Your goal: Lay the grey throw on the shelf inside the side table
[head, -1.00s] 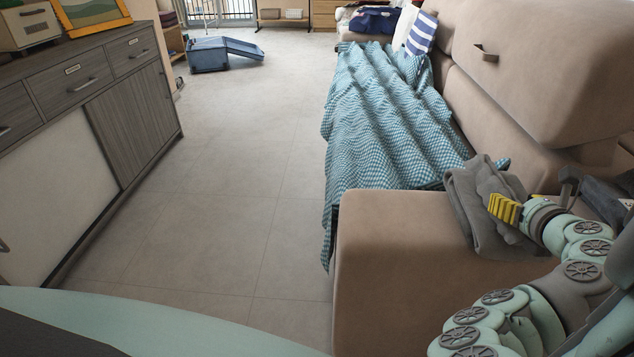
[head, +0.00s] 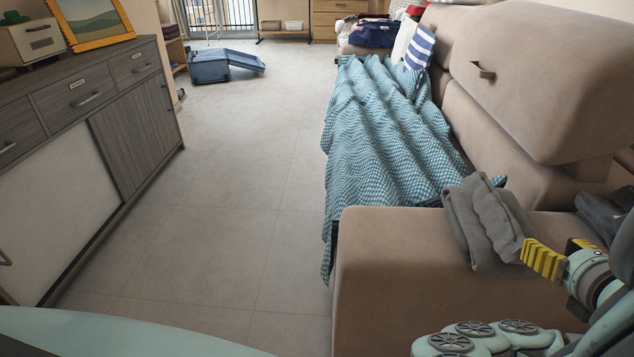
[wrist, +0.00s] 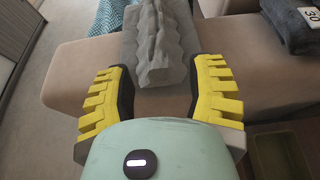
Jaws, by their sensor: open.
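The grey throw (head: 484,222) lies folded and rumpled over the sofa's near armrest, with a raised ridge along its top. In the wrist view the throw (wrist: 158,45) lies straight ahead, its near end between or just beyond my fingertips. My gripper (head: 543,260) is at the throw's near right edge in the head view. In the wrist view my gripper (wrist: 162,85) is open, with a yellow-padded finger on each side and nothing clamped. I cannot tell whether the fingers touch the cloth. I cannot identify the side table or its shelf in these views.
The beige sofa armrest (head: 385,265) is under the throw. A blue checked blanket (head: 385,140) covers the seat. Dark grey cloth (head: 600,215) lies right of my gripper. A grey sideboard (head: 135,130) stands left; the floor (head: 225,190) between is clear.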

